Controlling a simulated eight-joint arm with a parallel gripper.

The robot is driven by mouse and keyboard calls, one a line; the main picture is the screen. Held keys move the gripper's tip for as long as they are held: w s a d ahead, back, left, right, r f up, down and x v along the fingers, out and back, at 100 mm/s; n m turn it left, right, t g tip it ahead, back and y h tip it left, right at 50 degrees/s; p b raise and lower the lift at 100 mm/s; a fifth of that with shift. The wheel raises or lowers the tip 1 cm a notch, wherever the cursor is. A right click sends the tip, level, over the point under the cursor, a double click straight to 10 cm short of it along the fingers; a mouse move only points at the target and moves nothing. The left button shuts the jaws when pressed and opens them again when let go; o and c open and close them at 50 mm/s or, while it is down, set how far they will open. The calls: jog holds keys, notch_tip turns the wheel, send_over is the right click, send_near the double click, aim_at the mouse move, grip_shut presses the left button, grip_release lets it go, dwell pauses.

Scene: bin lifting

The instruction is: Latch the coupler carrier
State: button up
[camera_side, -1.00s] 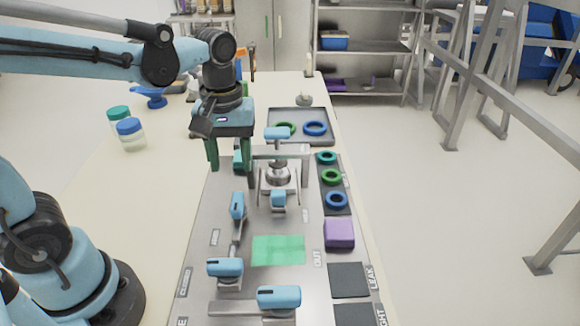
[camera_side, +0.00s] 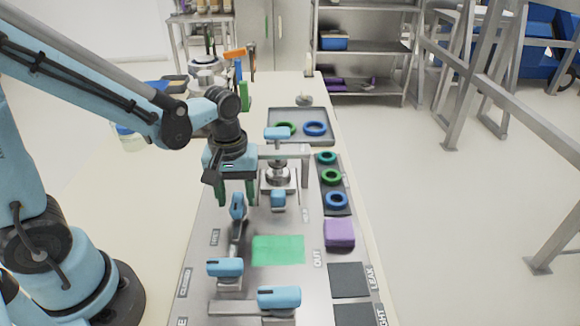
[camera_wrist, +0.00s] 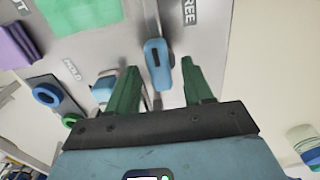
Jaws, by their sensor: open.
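My gripper (camera_side: 237,194) has green fingers. It is open and hangs over the left side of the metal fixture plate (camera_side: 205,262). A blue-capped lever handle (camera_side: 237,207) stands just in front of the fingers in the side view. In the wrist view this handle (camera_wrist: 157,62) lies between and beyond the two open fingertips (camera_wrist: 160,75), with no visible contact. The metal carrier (camera_side: 278,178) with a round silver part sits to the right of my gripper, under a bridge frame (camera_side: 305,165). I cannot tell which part is the latch. The gripper hides the plate behind it.
Other blue handles stand at the front (camera_side: 225,267) and front right (camera_side: 279,297). A green pad (camera_side: 278,250) and a purple block (camera_side: 339,233) lie on the plate. A rack with coloured rings (camera_side: 334,180) runs along the right. A grey tray (camera_side: 300,137) is behind.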

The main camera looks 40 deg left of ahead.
jog(key=shift+c, duration=0.3)
grip_shut()
jog(key=shift+n, duration=0.3)
jog(key=n, duration=1.3)
jog(key=shift+n, duration=2.1)
